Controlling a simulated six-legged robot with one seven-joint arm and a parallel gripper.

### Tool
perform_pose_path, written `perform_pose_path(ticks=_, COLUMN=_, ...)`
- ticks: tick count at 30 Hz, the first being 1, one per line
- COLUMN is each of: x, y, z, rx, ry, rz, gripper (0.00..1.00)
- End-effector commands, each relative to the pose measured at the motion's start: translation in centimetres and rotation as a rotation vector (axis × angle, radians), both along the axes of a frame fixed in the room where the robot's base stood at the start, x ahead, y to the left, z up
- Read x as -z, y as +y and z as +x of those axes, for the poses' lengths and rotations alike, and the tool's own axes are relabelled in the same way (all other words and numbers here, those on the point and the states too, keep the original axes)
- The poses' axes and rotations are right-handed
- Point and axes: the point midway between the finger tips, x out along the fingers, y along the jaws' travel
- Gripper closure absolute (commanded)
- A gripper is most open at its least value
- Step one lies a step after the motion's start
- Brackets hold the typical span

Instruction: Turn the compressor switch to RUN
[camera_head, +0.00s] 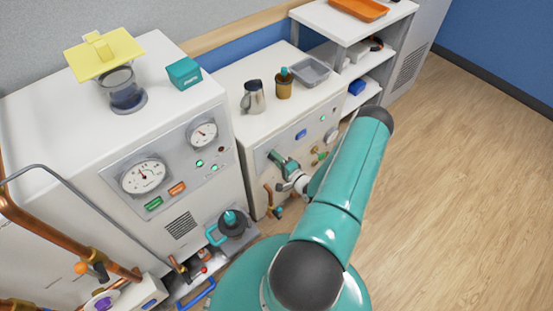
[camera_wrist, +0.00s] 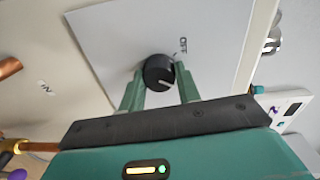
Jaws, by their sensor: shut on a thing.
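The compressor switch is a round black knob (camera_wrist: 157,72) on a light grey panel (camera_wrist: 105,40) in the wrist view. It has a short pale pointer mark. A label reading OFF (camera_wrist: 183,46) is printed just beside it, turned on its side; I cannot see a RUN label. My gripper (camera_wrist: 160,88) is shut on the knob, one green finger on each side. In the head view my gripper (camera_head: 279,160) reaches the front panel of the white cabinet (camera_head: 240,120); the knob is hidden there.
A cabinet with gauges (camera_head: 145,175) stands to the left. Wooden floor (camera_head: 460,170) is clear at right.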

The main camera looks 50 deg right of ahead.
Motion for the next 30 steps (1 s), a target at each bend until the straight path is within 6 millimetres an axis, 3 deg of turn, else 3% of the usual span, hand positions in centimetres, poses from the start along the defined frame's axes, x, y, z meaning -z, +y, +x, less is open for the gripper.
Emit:
perform_pose_path(ticks=9, x=0.09, y=0.14, z=-0.04, rx=-0.002, ry=-0.013, rz=0.133, gripper=0.9)
perform_pose_path(ticks=25, x=0.08, y=0.17, z=-0.04, rx=-0.002, ry=-0.016, rz=0.157, gripper=0.9)
perform_pose_path(ticks=26, x=0.08, y=0.17, z=-0.04, rx=-0.002, ry=-0.016, rz=0.157, gripper=0.61)
perform_pose_path(ticks=28, x=0.07, y=0.15, z=-0.03, rx=-0.002, ry=-0.016, rz=0.157, gripper=0.48)
perform_pose_path(ticks=30, x=0.06, y=0.12, z=-0.03, rx=-0.001, ry=-0.016, rz=0.156, gripper=0.45)
